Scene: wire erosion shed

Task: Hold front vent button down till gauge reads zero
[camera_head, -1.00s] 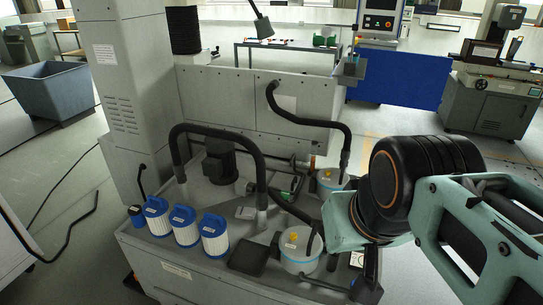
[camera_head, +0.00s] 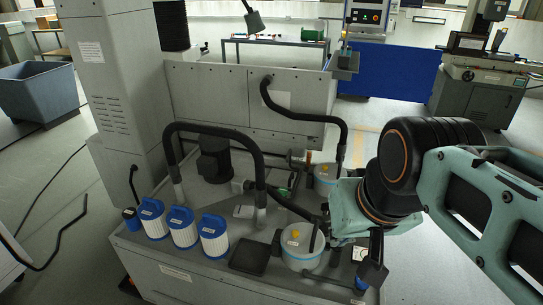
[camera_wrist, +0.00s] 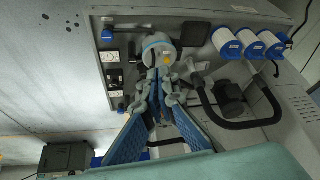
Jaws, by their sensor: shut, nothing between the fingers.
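The front filter pot (camera_head: 302,258), white with a blue rim, stands at the front of the machine deck. A yellow spot that looks like its vent button (camera_head: 294,233) is on its lid. In the wrist view the pot (camera_wrist: 158,43) is just beyond my gripper (camera_wrist: 161,75), whose closed, empty fingers point at the yellow button (camera_wrist: 166,61). I cannot tell whether they touch it. In the head view my gripper is mostly hidden behind my wrist. A small pale dial, perhaps the gauge (camera_head: 361,254), is right of the pot; its reading is too small to tell.
A second pot (camera_head: 325,174) with a yellow spot stands farther back. Black hoses (camera_head: 258,165) arch over the deck. Three white filters with blue caps (camera_head: 182,222) stand at front left. A black plate (camera_head: 250,257) lies left of the front pot.

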